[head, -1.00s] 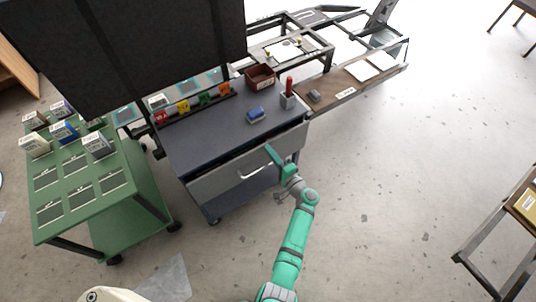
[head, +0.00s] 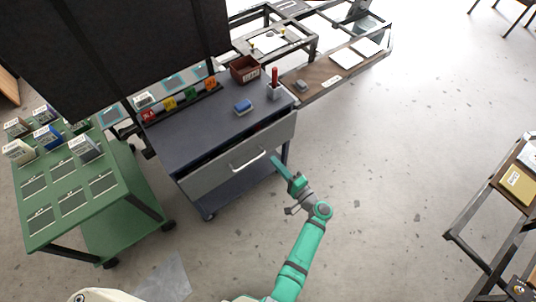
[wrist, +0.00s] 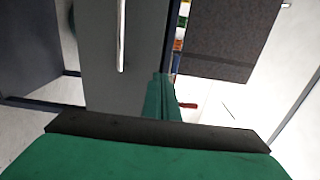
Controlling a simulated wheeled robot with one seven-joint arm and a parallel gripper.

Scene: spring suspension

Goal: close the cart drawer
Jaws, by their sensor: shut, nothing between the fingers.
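The cart (head: 190,135) is dark blue-grey. Its grey drawer front (head: 215,172) has a pale bar handle (head: 247,161) and stands slightly out from the cart, with a narrow dark gap along its top edge. My gripper (head: 276,162) is shut and empty, in front of the drawer front's right part, right of the handle. In the wrist view, the green fingers (wrist: 160,98) point toward the grey drawer front (wrist: 98,60), with the handle (wrist: 121,35) to their left. I cannot tell whether the fingertips touch the front.
A blue block (head: 243,106), a brown bin (head: 244,69) and a holder with a red-handled item (head: 274,88) stand on the cart. A green cart (head: 75,190) is at left. A rack with a yellow item (head: 518,184) is at right. The floor between is clear.

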